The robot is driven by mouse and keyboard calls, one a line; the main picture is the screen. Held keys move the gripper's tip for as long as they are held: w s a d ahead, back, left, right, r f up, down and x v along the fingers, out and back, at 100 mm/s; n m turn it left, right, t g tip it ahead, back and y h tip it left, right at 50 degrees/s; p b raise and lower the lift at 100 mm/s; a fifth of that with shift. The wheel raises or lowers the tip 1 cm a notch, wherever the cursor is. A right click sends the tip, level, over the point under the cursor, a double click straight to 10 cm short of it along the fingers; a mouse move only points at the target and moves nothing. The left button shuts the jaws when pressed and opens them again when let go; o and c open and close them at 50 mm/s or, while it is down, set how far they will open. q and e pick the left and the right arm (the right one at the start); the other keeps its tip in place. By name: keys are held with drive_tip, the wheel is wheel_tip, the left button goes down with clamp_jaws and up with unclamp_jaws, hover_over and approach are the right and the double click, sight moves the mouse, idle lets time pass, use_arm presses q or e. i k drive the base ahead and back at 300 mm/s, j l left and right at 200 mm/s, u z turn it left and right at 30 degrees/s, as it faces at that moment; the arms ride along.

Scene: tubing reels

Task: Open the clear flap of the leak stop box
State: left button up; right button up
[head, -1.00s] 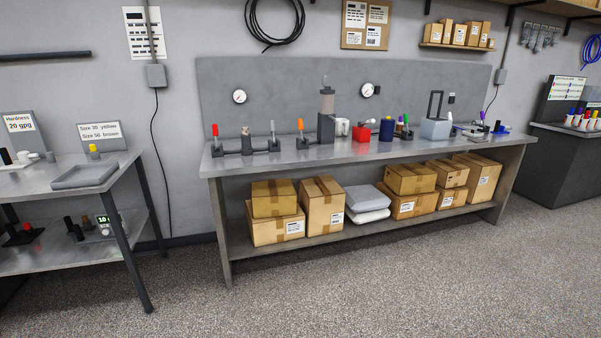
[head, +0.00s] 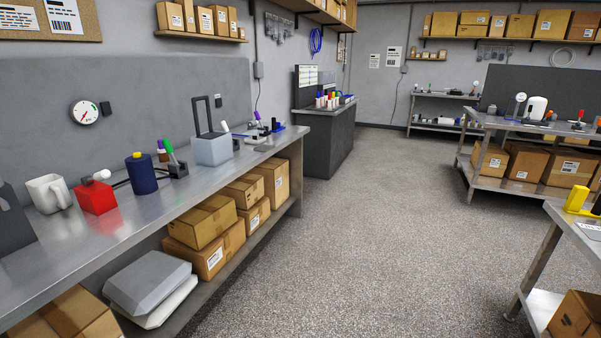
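I cannot make out for certain which thing is the leak stop box, and no clear flap can be told at this distance. A pale grey-blue box (head: 212,150) with a dark upright frame stands on the long metal bench (head: 130,212). A small red box (head: 96,198) with a white knob stands nearer on the same bench. Neither of my grippers is in view.
A dark blue cylinder (head: 141,174) and a white mug (head: 48,193) also stand on the bench. A dark cabinet (head: 325,140) stands beyond. Metal tables (head: 485,185) stand at the right. The speckled floor between is clear.

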sight(254, 133)
drive_tip(key=i+l+z, duration=0.4)
drive_tip(key=i, duration=0.95)
drive_tip(key=i+j+z, duration=0.15)
drive_tip(key=i+z, duration=0.2)
drive_tip(key=i, duration=1)
